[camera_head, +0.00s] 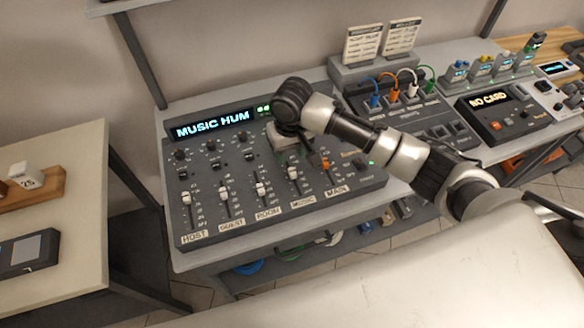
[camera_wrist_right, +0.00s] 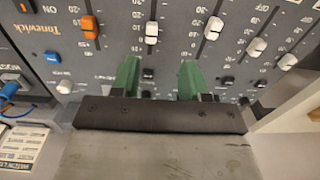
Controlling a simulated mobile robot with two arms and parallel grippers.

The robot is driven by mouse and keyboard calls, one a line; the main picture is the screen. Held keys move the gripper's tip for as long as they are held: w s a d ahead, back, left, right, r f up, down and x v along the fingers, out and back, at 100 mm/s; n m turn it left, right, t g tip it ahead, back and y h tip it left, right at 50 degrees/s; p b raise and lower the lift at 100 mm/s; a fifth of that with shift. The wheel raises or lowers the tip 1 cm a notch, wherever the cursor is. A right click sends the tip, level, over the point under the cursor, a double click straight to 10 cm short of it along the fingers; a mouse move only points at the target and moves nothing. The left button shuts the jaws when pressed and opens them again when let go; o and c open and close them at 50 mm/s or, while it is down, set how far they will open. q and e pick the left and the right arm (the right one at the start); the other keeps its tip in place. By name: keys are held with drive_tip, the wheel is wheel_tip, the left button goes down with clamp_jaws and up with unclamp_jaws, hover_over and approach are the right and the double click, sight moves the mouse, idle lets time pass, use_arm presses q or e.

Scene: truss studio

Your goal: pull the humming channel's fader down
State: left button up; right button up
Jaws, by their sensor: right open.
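The mixer (camera_head: 215,222) has a display (camera_head: 213,124) reading "MUSIC HUM". Its labelled channels are HOST, GUEST, ROOM, MUSIC and MAIN. The MUSIC fader (camera_head: 292,174) has a white cap in the upper part of its slot; it also shows in the right wrist view (camera_wrist_right: 151,32). The MAIN fader (camera_head: 325,163) is orange and shows in the right wrist view (camera_wrist_right: 90,27). My right gripper (camera_head: 287,143) is over the mixer's upper part, behind the MUSIC cap. Its green fingers (camera_wrist_right: 159,62) are apart with nothing held, and the MUSIC cap lies beyond their tips. My left gripper is out of view.
White caps for HOST (camera_head: 186,199), GUEST (camera_head: 224,193) and ROOM (camera_head: 261,189) stand close by. A patch box (camera_head: 392,109) with coloured cables and a "NO CARD" recorder (camera_head: 495,110) are to the right. A side table (camera_head: 75,215) is at left.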

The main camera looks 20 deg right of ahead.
sight(292, 171)
drive_tip(key=f, duration=0.6)
drive_tip(key=d+f+p, duration=0.1)
drive_tip(key=f, duration=0.2)
drive_tip(key=shift+w+f, duration=0.35)
drive_tip(key=shift+w, duration=0.05)
clamp_jaws()
